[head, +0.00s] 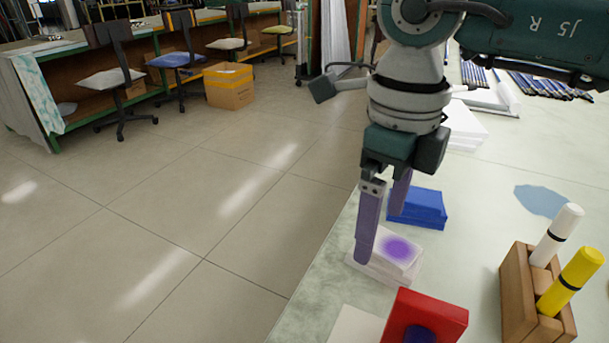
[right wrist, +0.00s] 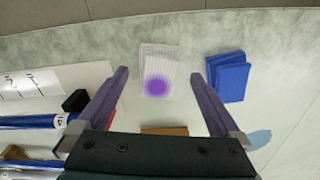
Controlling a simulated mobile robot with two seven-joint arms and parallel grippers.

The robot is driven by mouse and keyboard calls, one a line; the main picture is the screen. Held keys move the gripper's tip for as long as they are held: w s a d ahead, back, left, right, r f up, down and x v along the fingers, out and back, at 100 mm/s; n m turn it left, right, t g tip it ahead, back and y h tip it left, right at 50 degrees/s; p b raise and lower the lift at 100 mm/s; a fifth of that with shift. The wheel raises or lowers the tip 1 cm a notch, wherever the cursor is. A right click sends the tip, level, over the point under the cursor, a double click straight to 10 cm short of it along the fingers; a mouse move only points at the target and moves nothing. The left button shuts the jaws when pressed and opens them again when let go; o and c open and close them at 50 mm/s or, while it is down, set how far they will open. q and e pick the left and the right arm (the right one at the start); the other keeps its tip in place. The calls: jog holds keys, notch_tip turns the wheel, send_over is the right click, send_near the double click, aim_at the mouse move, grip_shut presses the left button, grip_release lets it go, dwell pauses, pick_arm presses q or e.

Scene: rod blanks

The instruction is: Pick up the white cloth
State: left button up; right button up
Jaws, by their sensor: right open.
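The white cloth (head: 409,267) lies folded in a flat stack on the pale table, with a round purple spot on top. It also shows in the right wrist view (right wrist: 158,62), ahead of my right gripper and between the lines of its fingers, nearer the left one. My right gripper (head: 381,236) is open, with purple fingers pointing down and nothing between them. In the head view one finger covers the cloth's left edge; I cannot tell whether it touches. In the right wrist view the gripper (right wrist: 169,64) has both fingertips clear. My left gripper is not in view.
A folded blue cloth (head: 418,208) lies just behind the white one. A red object (head: 440,312) stands in front, and a wooden holder (head: 520,290) with a white and a yellow marker is at right. The table's edge runs close by on the left.

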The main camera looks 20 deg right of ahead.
aim_at(378, 239)
notch_tip(378, 239, down, 4)
jog(key=shift+s+r, duration=0.1)
jog(key=shift+r, duration=0.05)
jog(key=shift+c, duration=0.2)
jog(key=c, duration=1.3)
jog(key=shift+r, duration=0.15)
